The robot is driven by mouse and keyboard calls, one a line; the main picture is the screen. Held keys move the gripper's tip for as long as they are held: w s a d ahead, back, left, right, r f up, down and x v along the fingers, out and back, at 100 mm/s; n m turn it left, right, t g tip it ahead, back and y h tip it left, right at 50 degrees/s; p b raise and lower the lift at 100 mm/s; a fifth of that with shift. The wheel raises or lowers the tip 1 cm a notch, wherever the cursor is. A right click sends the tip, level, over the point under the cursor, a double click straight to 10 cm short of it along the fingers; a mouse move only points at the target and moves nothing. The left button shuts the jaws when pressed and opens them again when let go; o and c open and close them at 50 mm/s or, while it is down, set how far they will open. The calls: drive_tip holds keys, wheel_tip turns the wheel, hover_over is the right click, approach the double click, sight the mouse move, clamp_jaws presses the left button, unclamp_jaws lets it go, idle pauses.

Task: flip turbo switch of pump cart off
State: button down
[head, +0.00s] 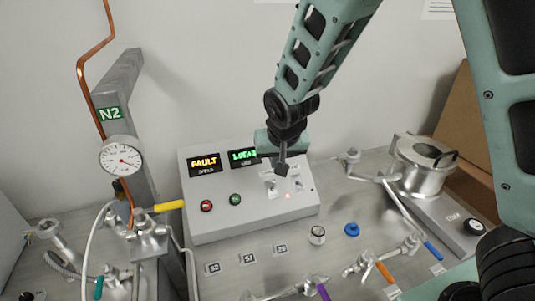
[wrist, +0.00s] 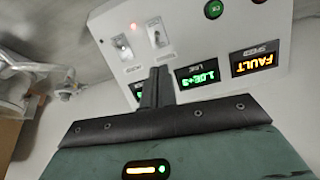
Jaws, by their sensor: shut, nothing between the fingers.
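The pump cart's control box (head: 235,212) is a white sloped panel against the wall. Two toggle switches, a left one (head: 270,188) and a right one (head: 296,184), sit on its right part. In the wrist view, which looks upside down, they are a nearer switch (wrist: 157,38) and a farther one (wrist: 117,48); a small orange light (wrist: 132,27) glows beside them. Their labels are too small to read, so I cannot tell which is turbo. My gripper (head: 282,169) is shut and empty, just above the switches near the displays; its fingers (wrist: 156,86) appear apart from the switches.
An amber FAULT display (head: 204,163) and green displays sit on the panel, with a red button (head: 206,206) and green button (head: 235,199) below. A gauge (head: 120,159) and copper pipe stand left. A metal pump vessel (head: 420,165) and cardboard box (head: 460,115) are right.

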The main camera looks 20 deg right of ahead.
sight(271, 181)
drive_tip(key=shift+w+d, duration=0.15)
drive_tip(key=shift+w, duration=0.2)
drive_tip(key=p+x, duration=0.2)
drive_tip(key=x, duration=0.8)
drive_tip(key=shift+f, duration=0.1)
idle(0.4)
drive_tip(key=shift+s+t+b, duration=0.2)
drive_tip(key=shift+t+b, duration=0.2)
drive_tip(key=shift+b, duration=0.1)
